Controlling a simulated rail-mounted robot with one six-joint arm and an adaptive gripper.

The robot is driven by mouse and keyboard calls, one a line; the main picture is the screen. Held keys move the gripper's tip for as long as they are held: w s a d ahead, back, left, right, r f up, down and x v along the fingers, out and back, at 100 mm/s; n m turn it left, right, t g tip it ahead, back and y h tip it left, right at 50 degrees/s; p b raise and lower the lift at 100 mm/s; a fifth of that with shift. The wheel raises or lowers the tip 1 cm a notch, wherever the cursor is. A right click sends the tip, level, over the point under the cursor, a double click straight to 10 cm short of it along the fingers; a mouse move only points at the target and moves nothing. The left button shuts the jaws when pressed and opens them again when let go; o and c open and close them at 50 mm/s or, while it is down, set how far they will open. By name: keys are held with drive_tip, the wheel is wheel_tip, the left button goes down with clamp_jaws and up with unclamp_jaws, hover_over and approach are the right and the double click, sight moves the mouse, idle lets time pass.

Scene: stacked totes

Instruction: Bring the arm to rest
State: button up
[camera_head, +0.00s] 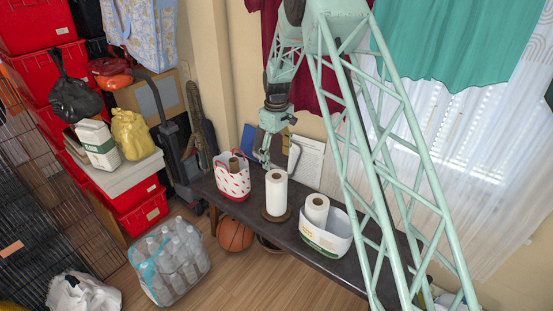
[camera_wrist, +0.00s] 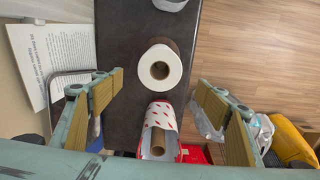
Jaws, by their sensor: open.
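My gripper (camera_head: 268,150) is open and points down over the far end of the dark table (camera_head: 330,258). In the wrist view its fingers (camera_wrist: 160,84) stand wide apart with nothing held between them. A white paper roll (camera_head: 276,191) stands upright on a round brown base on the table; it also shows in the wrist view (camera_wrist: 160,67). A white bag with red marks (camera_head: 233,183) holds a brown roll (camera_head: 235,166) and stands close to my gripper. In the wrist view, the bag (camera_wrist: 168,118) lies below the white roll.
A white bin (camera_head: 328,242) with another paper roll (camera_head: 316,209) stands nearer on the table. White printed sheets (camera_head: 308,160) are behind the table. A basketball (camera_head: 235,234) and a bag of bottles (camera_head: 170,262) are on the floor. Red totes (camera_head: 142,212) are stacked left.

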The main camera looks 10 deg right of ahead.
idle(0.6)
drive_tip(key=s+r+m+t, duration=0.1)
drive_tip(key=s+r, duration=0.7)
drive_tip(key=r, duration=0.3)
drive_tip(key=s+r+m, duration=0.1)
drive_tip(key=s+r, duration=0.8)
drive_tip(key=r, duration=0.3)
drive_tip(key=s+r+m+t, duration=0.1)
drive_tip(key=s+r, duration=0.7)
drive_tip(key=r, duration=0.3)
drive_tip(key=s+r+m, duration=0.1)
drive_tip(key=s+r, duration=0.3)
drive_tip(key=s, duration=0.5)
drive_tip(key=s+r+m, duration=0.1)
drive_tip(key=s+r, duration=0.3)
drive_tip(key=s, duration=0.5)
drive_tip(key=s+f+m+t, duration=0.1)
drive_tip(key=s+m+t, duration=0.1)
drive_tip(key=s, duration=1.9)
drive_tip(key=shift+s+f+m, duration=0.3)
drive_tip(key=shift+s+f, duration=0.05)
drive_tip(key=shift+f, duration=0.05)
drive_tip(key=shift+d, duration=0.1)
